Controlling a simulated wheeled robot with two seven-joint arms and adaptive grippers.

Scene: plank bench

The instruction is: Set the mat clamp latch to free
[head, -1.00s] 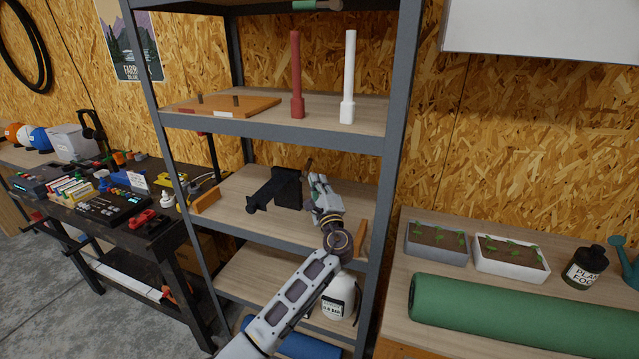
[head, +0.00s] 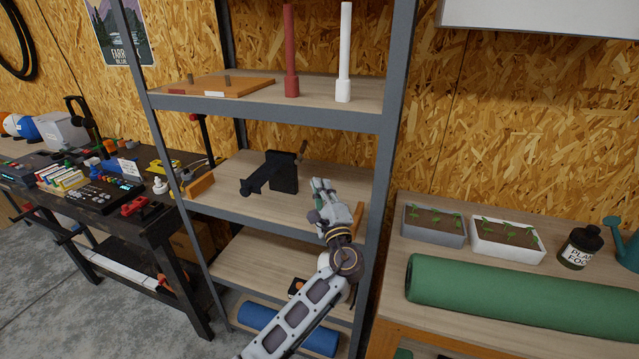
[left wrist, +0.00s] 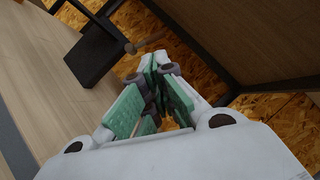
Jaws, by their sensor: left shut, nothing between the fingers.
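A black device (head: 284,172) that looks like the mat clamp latch stands on the middle shelf. A black arm with a round end (head: 256,180) reaches from it to the front left, and a thin brown rod (head: 302,149) sticks up at its back right. In the left wrist view the black block (left wrist: 88,58) and the rod with its knob (left wrist: 140,45) show at the upper left, beyond the fingers. My left gripper (head: 320,184) is shut and empty, to the right of the device and apart from it. Its green pads (left wrist: 158,84) meet in the left wrist view. My right gripper is not in view.
The upper shelf (head: 270,108) holds a red and a white post and an orange-edged board. A shelf upright (head: 385,150) stands right of my gripper. A green roll (head: 520,300) and planters lie on the right bench. The shelf's front middle is bare.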

